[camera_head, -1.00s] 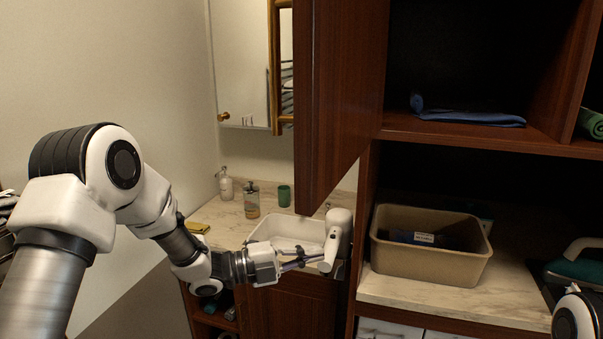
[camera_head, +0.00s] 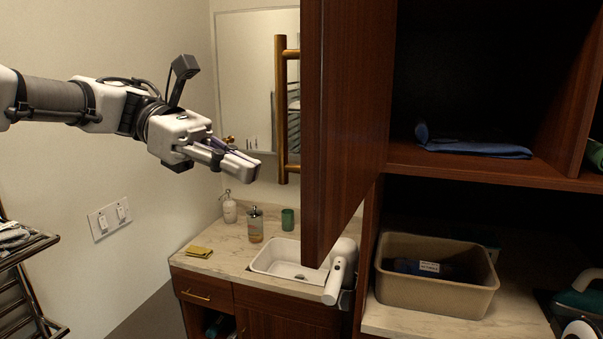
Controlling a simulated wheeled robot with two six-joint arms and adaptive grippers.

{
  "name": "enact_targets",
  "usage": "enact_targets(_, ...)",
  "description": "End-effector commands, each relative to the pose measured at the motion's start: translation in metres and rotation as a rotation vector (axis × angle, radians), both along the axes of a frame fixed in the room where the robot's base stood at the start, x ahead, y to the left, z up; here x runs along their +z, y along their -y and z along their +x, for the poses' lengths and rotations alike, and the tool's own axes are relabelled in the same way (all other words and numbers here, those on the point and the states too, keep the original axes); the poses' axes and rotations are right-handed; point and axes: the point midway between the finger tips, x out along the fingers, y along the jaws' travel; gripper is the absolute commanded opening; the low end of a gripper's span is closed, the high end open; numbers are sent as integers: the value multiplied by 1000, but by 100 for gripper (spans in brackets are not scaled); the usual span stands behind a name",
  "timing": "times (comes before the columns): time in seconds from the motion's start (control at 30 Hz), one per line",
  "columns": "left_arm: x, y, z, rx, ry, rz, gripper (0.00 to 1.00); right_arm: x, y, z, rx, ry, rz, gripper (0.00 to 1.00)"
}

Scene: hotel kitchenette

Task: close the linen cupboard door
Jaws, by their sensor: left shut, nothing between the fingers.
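The linen cupboard door (camera_head: 345,125) is a dark reddish wood panel. It stands open, swung out toward me, with its edge facing me. Its brass bar handle (camera_head: 281,110) sticks out on the left side of the door. My left gripper (camera_head: 247,165) is shut and empty, held in the air to the left of the handle with its fingertips pointing right. It looks apart from the handle and door; the exact depth gap is hard to judge. My right gripper is not in view.
The open cupboard holds a folded blue cloth (camera_head: 475,148) on a shelf and a beige bin (camera_head: 435,285) below. Behind the door are a sink (camera_head: 288,259), a white hair dryer (camera_head: 338,280), a soap dispenser (camera_head: 255,226) and a green cup (camera_head: 287,219). A towel rack (camera_head: 30,255) stands at left.

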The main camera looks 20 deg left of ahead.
Motion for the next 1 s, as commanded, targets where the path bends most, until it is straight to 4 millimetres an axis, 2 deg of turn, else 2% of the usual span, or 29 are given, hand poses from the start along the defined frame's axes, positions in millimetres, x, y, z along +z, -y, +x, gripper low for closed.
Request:
enact_targets(0.03,2,11,-2,-2,-4,4,0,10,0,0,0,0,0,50)
enact_targets(0.2,-10,46,-7,-1,-6,4,0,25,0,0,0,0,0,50)
enact_targets(0.4,-10,77,-11,0,-3,1,0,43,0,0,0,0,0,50)
enact_targets(0.53,-13,84,-11,2,-2,0,0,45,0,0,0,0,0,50)
enact_targets(1.0,-15,87,-5,9,-2,0,0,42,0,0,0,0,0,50)
